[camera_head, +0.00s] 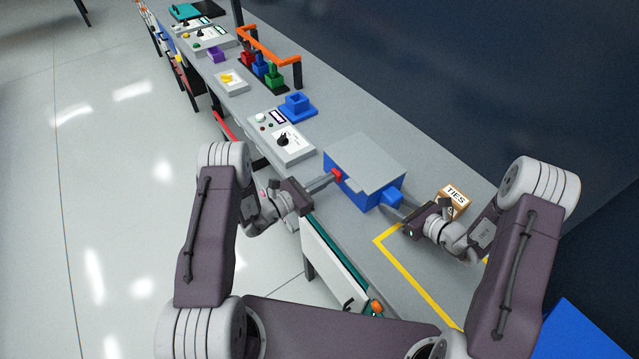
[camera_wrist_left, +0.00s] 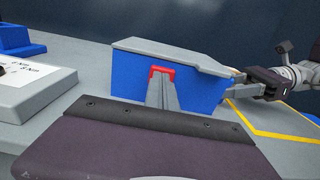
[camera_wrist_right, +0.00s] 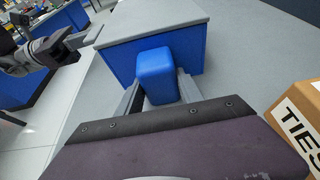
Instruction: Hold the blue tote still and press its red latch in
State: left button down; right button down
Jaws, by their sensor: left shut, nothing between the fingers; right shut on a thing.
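The blue tote (camera_head: 352,187) with a grey lid (camera_head: 366,160) sits upright on the grey bench. It also shows in the left wrist view (camera_wrist_left: 205,88) and the right wrist view (camera_wrist_right: 120,62). Its red latch (camera_wrist_left: 162,71) is on the side facing my left gripper. My left gripper (camera_head: 335,176) is shut and empty, its fingertips at the latch; I cannot tell whether they touch it. My right gripper (camera_wrist_right: 158,85) is shut on the tote's blue handle block (camera_wrist_right: 155,68), one finger on each side of it.
A cardboard box marked TIES (camera_head: 454,201) stands close to my right gripper. A grey control box with a black knob (camera_head: 282,138) and a blue fixture (camera_head: 297,106) stand beyond the tote. Yellow tape (camera_head: 415,271) marks the bench nearer me.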

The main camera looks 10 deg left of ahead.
jog(key=shift+s+a, duration=0.15)
jog(key=shift+a, duration=0.05)
pick_arm(q)
jog(key=shift+s+a, duration=0.1)
jog(key=shift+s, duration=0.05)
jog(key=v, duration=1.3)
jog(key=shift+s+a, duration=0.2)
jog(key=shift+a, duration=0.1)
pick_arm(e)
jog(key=shift+d, duration=0.1)
jog(key=c, duration=0.7)
grip_release()
